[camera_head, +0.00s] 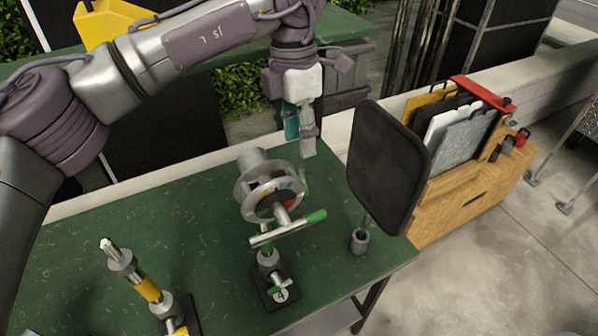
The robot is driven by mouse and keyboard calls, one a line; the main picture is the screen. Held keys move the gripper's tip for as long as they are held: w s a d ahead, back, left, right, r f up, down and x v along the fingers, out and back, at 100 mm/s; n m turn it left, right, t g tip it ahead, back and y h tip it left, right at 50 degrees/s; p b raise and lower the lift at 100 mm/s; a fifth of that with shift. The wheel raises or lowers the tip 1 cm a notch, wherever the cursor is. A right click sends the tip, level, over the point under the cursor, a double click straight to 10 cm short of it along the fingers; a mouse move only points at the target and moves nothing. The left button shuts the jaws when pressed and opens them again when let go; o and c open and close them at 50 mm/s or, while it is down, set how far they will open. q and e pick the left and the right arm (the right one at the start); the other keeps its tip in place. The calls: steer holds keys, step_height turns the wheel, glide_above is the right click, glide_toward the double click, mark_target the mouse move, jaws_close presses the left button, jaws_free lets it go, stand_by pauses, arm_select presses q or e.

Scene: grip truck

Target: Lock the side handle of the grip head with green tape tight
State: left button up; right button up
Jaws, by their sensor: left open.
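The grip head (270,190) is a round silver-grey disc assembly on a short post above the green table. A side handle (287,230) with green tape on its right end (316,216) sticks out at its front and slants up to the right. Its stand base (275,287) is a dark plate with a small green-marked handle. My left gripper (300,136) is open and points down, behind and slightly right of the grip head, apart from the taped handle. It appears empty. My right gripper is out of view.
A second stand with yellow tape (149,289) stands at the front left of the table (80,250). A black panel (388,165) rises at the table's right edge above a small grey socket (359,241). A wooden cart (470,195) holding several panels stands to the right.

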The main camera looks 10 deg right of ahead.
mark_target(300, 171)
arm_select(q)
steer(key=f+p, duration=0.1)
steer(key=f, duration=0.2)
steer(key=f+p, duration=0.1)
steer(key=f, duration=0.2)
steer(key=f+p, duration=0.1)
steer(key=f, duration=0.2)
steer(key=shift+s+d+f+p, duration=0.1)
steer(key=shift+s+f+p, duration=0.05)
steer(key=shift+s+p, duration=0.2)
steer(key=shift+s+f, duration=0.1)
steer(key=shift+f, duration=0.55)
steer(key=c, duration=0.7)
jaws_close()
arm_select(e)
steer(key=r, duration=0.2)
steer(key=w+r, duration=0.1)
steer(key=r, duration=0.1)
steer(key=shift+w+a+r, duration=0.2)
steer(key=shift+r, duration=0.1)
